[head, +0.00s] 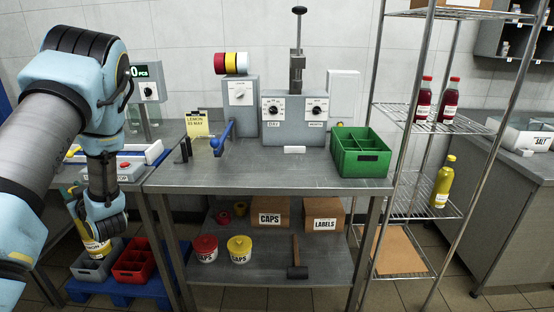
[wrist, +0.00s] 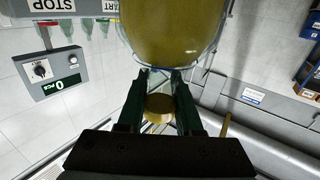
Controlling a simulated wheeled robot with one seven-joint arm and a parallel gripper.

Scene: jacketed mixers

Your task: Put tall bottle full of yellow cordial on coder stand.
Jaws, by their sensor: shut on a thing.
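A bottle of yellow cordial (head: 95,247) with a white label shows at the lower left in the head view, partly hidden by my arm. In the wrist view its yellow body (wrist: 175,30) fills the top. My gripper (wrist: 160,85) is shut on its neck, with the gold cap (wrist: 158,108) showing between the fingers. A grey machine with two dials (head: 294,118), a plunger on top and a small white block (head: 294,150) at its front stands on the steel table; it looks like the coder. Which part is its stand I cannot tell for sure.
The steel table (head: 270,180) has a green crate (head: 361,153) at right and a LEMON card (head: 197,124) and blue-handled tool (head: 222,138) at left. Grey (head: 97,262) and red (head: 135,262) crates sit low beside it. Another yellow bottle (head: 443,182) stands on the wire rack.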

